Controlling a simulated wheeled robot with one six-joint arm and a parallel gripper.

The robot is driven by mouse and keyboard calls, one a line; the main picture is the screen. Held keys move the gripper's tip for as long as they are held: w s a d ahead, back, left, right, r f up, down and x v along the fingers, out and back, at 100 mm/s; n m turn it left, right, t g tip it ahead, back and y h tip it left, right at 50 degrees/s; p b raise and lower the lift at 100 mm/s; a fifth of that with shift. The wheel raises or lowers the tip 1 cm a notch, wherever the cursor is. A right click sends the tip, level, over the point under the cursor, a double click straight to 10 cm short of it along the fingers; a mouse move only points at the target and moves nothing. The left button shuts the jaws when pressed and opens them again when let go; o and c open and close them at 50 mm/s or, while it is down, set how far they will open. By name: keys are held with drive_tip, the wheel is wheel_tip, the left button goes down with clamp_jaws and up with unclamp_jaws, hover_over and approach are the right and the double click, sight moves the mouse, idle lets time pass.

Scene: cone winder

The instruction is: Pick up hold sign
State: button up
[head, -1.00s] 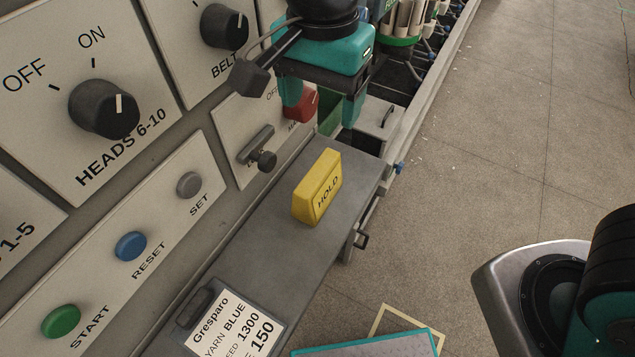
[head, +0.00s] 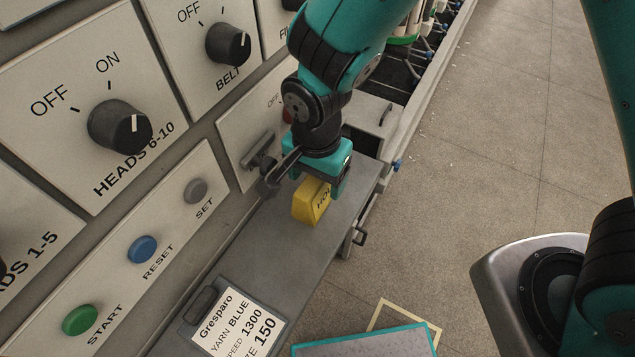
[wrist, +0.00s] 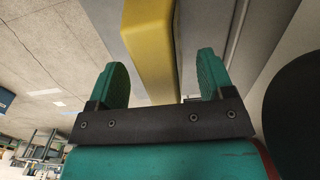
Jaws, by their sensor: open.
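The yellow hold sign (head: 308,204) stands upright on the grey shelf (head: 262,255) below the control panel. In the wrist view the sign (wrist: 152,45) lies ahead of and between the two green fingers of my gripper (wrist: 163,80). The fingers are spread, with gaps on both sides of the sign. I cannot tell how deep the sign is between them.
The panel with the green START button (head: 80,320), blue RESET button (head: 142,249) and dark knobs rises along the left. A lever (head: 258,150) sits close by my gripper. A card holder (head: 232,318) lies nearer on the shelf. Open floor is at right.

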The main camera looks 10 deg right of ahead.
drive_tip(key=shift+f, duration=1.1)
drive_tip(key=c, duration=1)
drive_tip(key=shift+r, duration=0.15)
